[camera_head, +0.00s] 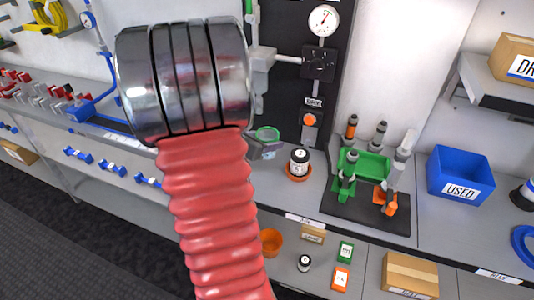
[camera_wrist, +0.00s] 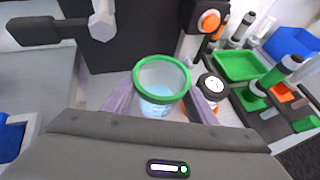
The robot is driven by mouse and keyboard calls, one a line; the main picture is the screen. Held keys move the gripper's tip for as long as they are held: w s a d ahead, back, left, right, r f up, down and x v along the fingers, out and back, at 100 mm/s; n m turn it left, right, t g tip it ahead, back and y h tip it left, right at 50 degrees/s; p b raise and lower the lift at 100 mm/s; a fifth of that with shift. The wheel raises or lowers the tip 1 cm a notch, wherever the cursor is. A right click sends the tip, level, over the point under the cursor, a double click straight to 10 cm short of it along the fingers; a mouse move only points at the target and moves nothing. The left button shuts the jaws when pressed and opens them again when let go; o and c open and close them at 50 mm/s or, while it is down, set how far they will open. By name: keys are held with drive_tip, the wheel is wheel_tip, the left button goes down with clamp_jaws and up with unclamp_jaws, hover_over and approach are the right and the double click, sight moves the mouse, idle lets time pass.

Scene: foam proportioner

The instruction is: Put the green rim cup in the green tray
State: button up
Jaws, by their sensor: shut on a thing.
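The green rim cup (camera_wrist: 160,82) is clear with a green rim and stands between my two fingers in the wrist view. My gripper (camera_wrist: 160,100) is shut on it. The green tray (camera_head: 366,164) sits on a black base among upright bottles, right of the cup. The tray also shows in the wrist view (camera_wrist: 237,66) at the upper right, apart from the cup.
Grey-capped bottles (camera_head: 350,128) stand around the tray. A blue USED bin (camera_head: 460,173) is farther right. A black panel with a gauge (camera_head: 324,21) rises behind. A red hose blocks much of the head view.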

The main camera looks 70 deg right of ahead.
drive_tip(key=shift+f, duration=0.65)
drive_tip(key=shift+f, duration=2.1)
drive_tip(key=shift+f, duration=0.1)
drive_tip(key=o, duration=1.1)
drive_tip(key=v, duration=1.2)
